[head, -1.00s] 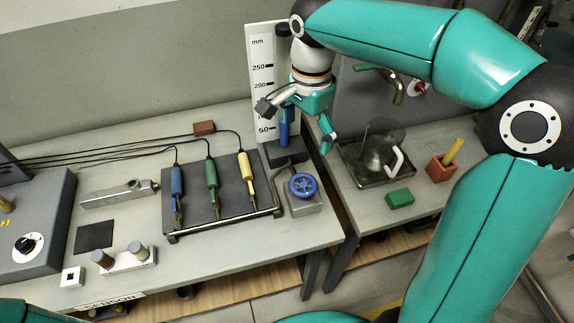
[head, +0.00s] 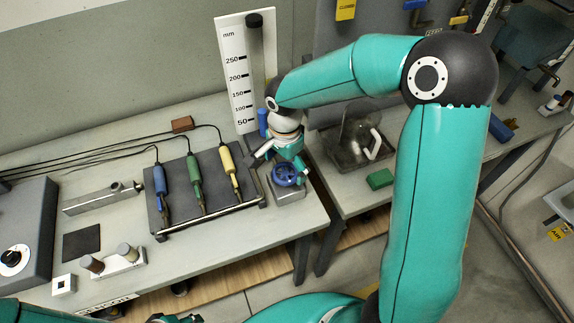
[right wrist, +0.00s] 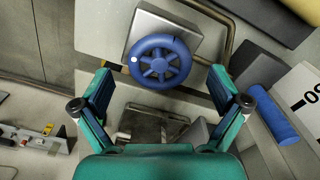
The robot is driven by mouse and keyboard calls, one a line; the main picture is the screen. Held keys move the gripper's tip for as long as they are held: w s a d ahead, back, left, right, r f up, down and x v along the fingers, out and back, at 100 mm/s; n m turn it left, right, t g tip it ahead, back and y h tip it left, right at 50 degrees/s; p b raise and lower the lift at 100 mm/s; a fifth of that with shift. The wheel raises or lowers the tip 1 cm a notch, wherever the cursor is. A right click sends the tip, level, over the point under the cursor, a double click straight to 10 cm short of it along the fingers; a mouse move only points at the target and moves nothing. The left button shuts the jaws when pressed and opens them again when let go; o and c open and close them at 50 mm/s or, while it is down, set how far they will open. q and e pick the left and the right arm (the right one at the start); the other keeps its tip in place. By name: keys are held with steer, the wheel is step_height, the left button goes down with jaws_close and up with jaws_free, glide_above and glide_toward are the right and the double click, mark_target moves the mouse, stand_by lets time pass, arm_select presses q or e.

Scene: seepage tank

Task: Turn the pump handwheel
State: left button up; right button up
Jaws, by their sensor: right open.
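The blue spoked handwheel (head: 285,174) sits on a small grey pump block (head: 291,191) at the right end of the near table. My right gripper (head: 281,168) is open and pointing down at the wheel, partly covering it. In the right wrist view the whole handwheel (right wrist: 160,62) shows ahead, with a white dot on its left rim and the pump block (right wrist: 186,27) behind it. The open fingers (right wrist: 160,78) are to its left and right, apart from the rim. Dark parts at the bottom edge of the head view seem to be my left gripper, mostly cut off.
A dark rack (head: 205,190) with blue, green and yellow tools stands left of the wheel. A white mm scale board (head: 232,75) with a tube stands behind. A tray (head: 352,158) and green block (head: 380,179) lie on the right table, across a gap.

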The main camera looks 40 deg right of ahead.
steer(key=shift+f, duration=0.55)
steer(key=c, duration=1)
steer(key=shift+s+d, duration=0.15)
steer(key=shift+d, duration=0.25)
steer(key=shift+c, duration=0.8)
steer(key=shift+a, duration=0.3)
steer(key=shift+a+f+n, duration=0.1)
steer(key=shift+n, duration=0.2)
